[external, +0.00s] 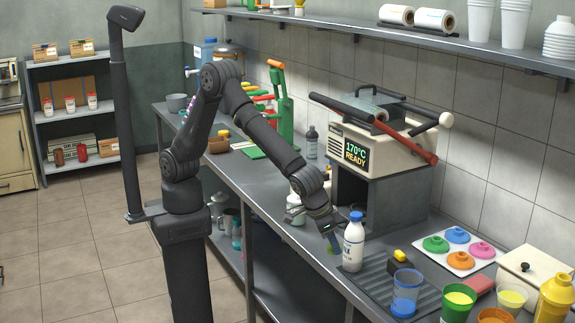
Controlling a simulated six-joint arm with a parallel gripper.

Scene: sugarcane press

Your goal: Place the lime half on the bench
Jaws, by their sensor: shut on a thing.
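My gripper (333,243) points down low over the front part of the grey bench (285,226), just left of a white milk bottle with a blue cap (354,243). It is shut on a small green thing, which looks like the lime half (332,249). The lime half is mostly hidden by the fingers. I cannot tell whether it touches the bench top.
A sealing machine (385,150) reading "170°C READY" stands behind my gripper. A dark ribbed mat (378,285) with a blue-based cup (405,293) lies to the right. Coloured lids (457,236) and cups crowd the right end. A white bottle (295,212) stands left of my gripper.

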